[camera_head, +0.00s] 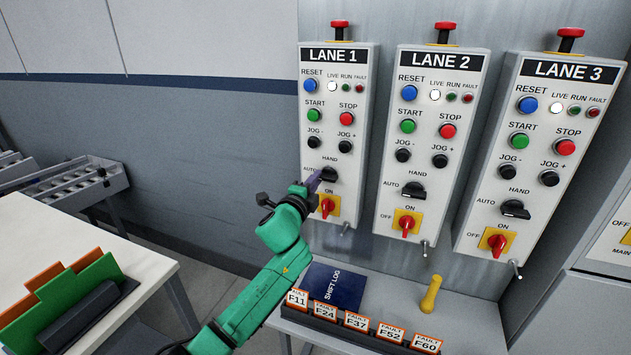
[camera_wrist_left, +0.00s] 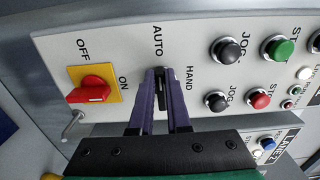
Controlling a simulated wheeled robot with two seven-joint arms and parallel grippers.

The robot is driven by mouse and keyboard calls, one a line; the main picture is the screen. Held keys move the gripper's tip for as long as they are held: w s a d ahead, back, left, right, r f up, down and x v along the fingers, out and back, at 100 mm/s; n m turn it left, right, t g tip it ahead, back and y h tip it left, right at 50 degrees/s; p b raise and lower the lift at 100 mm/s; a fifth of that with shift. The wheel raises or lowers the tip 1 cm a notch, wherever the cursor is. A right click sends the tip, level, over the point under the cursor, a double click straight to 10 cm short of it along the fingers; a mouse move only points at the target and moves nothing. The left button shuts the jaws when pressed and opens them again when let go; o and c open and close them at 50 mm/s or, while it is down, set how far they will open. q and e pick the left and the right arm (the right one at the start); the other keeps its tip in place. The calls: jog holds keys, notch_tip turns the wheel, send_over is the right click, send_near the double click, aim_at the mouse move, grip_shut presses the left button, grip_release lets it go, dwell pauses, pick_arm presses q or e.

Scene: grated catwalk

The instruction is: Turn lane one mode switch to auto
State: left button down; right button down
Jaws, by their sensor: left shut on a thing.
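The lane one mode switch (camera_head: 329,174) is a black knob low on the LANE 1 panel (camera_head: 318,95), with AUTO printed to its left and HAND above. My left gripper (camera_head: 316,181) reaches it from the lower left, its purple fingers partly covering the knob. In the left wrist view the fingers (camera_wrist_left: 161,82) are shut on the black knob (camera_wrist_left: 161,92), one on each side. There the knob lies roughly in line with the AUTO label, but its pointer end is partly hidden. My right gripper is not in view.
Just below the switch is a red rotary switch on a yellow plate (camera_head: 335,207), close to my left gripper. LANE 2 (camera_head: 424,120) and LANE 3 (camera_head: 520,140) panels stand to the right. A shelf below holds fault cards (camera_head: 355,322), a shift log (camera_head: 345,275) and a yellow handle (camera_head: 431,294).

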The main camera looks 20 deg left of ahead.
pick_arm(q)
jog(key=shift+f, duration=0.15)
jog(key=c, duration=0.9)
grip_release()
jog(key=s, duration=0.5)
jog(key=s+b, duration=0.1)
jog(key=s, duration=0.3)
jog(key=s+a+b, duration=0.1)
jog(key=s, duration=0.4)
jog(key=shift+s, duration=0.3)
